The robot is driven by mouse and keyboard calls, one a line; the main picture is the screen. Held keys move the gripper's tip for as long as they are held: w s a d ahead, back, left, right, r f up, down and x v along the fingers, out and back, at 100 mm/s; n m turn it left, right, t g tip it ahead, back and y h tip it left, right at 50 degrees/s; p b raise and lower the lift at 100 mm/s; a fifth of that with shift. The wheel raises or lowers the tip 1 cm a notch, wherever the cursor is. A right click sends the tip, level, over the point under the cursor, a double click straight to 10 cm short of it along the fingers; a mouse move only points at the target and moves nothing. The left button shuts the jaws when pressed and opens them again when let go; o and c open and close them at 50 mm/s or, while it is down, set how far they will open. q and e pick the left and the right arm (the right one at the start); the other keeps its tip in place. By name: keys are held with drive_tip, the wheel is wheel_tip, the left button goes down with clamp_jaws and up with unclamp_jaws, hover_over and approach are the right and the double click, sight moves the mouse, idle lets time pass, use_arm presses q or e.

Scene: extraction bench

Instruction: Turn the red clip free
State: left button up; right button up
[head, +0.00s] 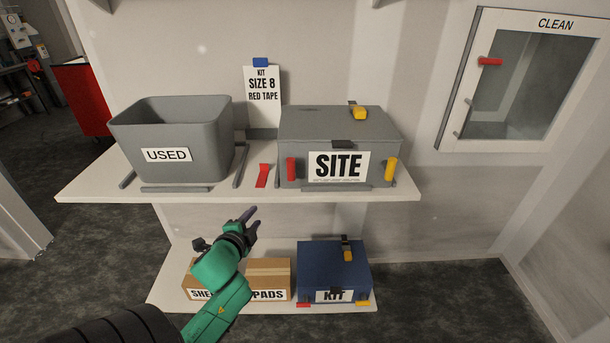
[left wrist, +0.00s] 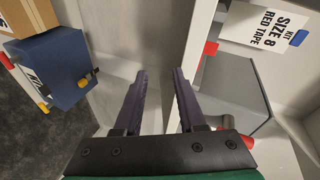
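A red clip (head: 291,169) stands upright at the left of the front face of the grey SITE box (head: 340,123), beside its label. A red part at the lower right of the left wrist view (left wrist: 249,141) looks like this clip, partly hidden by my gripper. A yellow clip (head: 390,169) is at the right of that face; a yellow latch (head: 359,112) is on the lid. My left gripper (head: 255,217) is open and empty, in front of and below the upper shelf edge, apart from the clip. Its parted fingers (left wrist: 159,75) show in the left wrist view. My right gripper is not in view.
A red strip (head: 263,176) lies on the upper shelf (head: 405,189) between the USED bin (head: 207,120) and the SITE box. Below are a blue KIT box (head: 333,268) and a cardboard box (head: 268,266). A CLEAN cabinet (head: 465,90) with a red handle is at right.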

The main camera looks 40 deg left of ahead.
sight(291, 160)
use_arm(q)
wheel_tip(291, 160, up, 13)
drive_tip(key=a+m+t+h, duration=0.2)
drive_tip(key=m+t, duration=0.4)
drive_tip(key=m, duration=0.6)
drive_tip(key=s+d+r+m+g+h, duration=0.3)
drive_tip(key=m+h, duration=0.7)
drive_tip(key=m, duration=0.8)
drive_tip(key=shift+t, duration=0.7)
drive_tip(key=p+x, duration=0.4)
drive_tip(key=x, duration=0.9)
drive_tip(key=shift+d+r, duration=0.1)
drive_tip(key=shift+d, duration=0.1)
drive_tip(key=shift+w+d, duration=0.1)
drive_tip(key=shift+w, duration=0.05)
clamp_jaws()
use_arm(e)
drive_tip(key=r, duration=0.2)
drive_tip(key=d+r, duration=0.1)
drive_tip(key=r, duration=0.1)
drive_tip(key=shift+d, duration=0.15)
